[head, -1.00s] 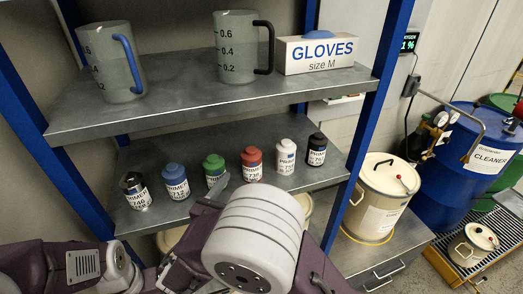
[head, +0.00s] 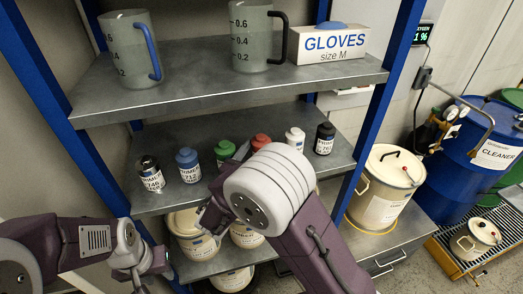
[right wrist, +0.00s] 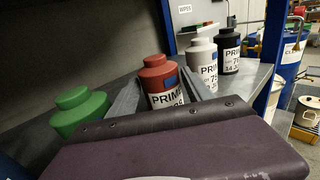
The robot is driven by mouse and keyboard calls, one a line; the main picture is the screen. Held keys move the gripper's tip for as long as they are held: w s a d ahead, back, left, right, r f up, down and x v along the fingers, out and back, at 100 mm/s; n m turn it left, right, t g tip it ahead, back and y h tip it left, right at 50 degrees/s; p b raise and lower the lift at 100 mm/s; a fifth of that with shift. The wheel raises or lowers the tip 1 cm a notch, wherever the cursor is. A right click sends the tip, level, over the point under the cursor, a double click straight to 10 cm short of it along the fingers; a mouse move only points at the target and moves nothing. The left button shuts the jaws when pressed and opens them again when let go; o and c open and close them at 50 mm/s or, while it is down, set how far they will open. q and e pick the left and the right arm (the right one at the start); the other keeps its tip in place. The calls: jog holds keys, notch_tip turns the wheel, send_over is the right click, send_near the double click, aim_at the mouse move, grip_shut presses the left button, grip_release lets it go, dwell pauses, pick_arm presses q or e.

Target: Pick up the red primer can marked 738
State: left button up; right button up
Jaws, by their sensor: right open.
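The red primer can (head: 260,142) stands upright on the middle shelf, between the green can (head: 225,150) and the white can (head: 295,137). My right arm hides its lower part in the head view. In the right wrist view the red can (right wrist: 160,78) stands between the two fingers of my right gripper (right wrist: 161,88). The fingers are apart, one on each side of it; I cannot tell whether they touch it. Its label is partly covered and the number is not clear. My left gripper (head: 146,264) is low at the left, away from the cans, its fingers unclear.
A blue can (head: 188,166) and a black-capped can (head: 150,173) stand to the left, a black can (head: 325,138) to the right. The upper shelf (head: 215,82) overhangs with jugs and a glove box (head: 330,46). Blue posts flank the shelves. Large tins stand below.

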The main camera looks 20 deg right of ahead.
aim_at(258, 145)
jog(key=shift+a, duration=0.1)
grip_shut()
jog(key=shift+r, duration=0.6)
notch_tip(258, 145, up, 3)
jog(key=shift+f, duration=0.1)
jog(key=s+d+r, duration=0.3)
jog(key=s+r, duration=0.4)
jog(key=s, duration=0.4)
jog(key=shift+s+d, duration=0.15)
jog(key=shift+d, duration=0.05)
